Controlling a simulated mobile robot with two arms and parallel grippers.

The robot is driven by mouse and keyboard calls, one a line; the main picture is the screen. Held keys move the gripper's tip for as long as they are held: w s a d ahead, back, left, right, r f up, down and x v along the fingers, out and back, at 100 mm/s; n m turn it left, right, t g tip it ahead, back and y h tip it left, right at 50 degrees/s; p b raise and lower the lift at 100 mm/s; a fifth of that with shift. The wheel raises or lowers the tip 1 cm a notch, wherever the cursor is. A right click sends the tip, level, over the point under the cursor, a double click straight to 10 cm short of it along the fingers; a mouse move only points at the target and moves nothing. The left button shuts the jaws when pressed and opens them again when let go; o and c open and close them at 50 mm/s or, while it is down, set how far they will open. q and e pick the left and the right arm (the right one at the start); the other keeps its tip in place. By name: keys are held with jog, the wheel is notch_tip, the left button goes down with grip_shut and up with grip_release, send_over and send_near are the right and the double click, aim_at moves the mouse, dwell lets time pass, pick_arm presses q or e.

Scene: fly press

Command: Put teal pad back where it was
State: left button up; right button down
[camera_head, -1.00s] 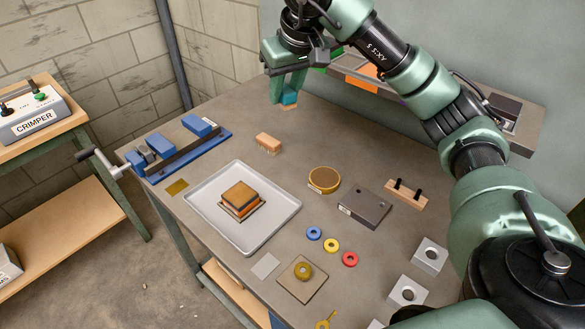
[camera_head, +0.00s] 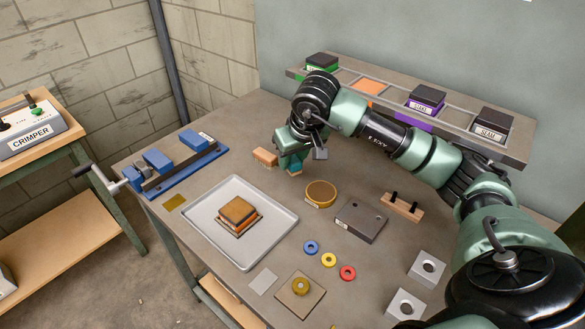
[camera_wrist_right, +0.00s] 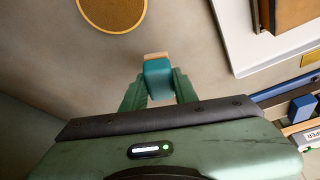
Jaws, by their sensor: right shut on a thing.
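The teal pad (camera_wrist_right: 158,80) is a small teal block with a tan strip at its end. My right gripper (camera_wrist_right: 158,88) is shut on it. In the head view my right gripper (camera_head: 292,163) points down over the table, just right of a tan block (camera_head: 265,156). Only a little of the teal pad (camera_head: 295,173) shows below the fingers there. I cannot tell whether the pad touches the table. My left gripper is not in view.
A back shelf (camera_head: 453,128) carries green, purple and dark stamp blocks and an orange patch (camera_head: 370,87). A round brown-topped disc (camera_head: 320,193) stands near the gripper. A tray (camera_head: 276,238) holds a brown block. A blue vise (camera_head: 175,165) is at left. Several rings lie in front.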

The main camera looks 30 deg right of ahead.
aim_at(293, 170)
notch_tip(293, 170, down, 3)
jog(key=shift+f, duration=0.25)
jog(key=shift+f, duration=0.1)
jog(key=c, duration=1.5)
grip_release()
jog(key=o, duration=0.4)
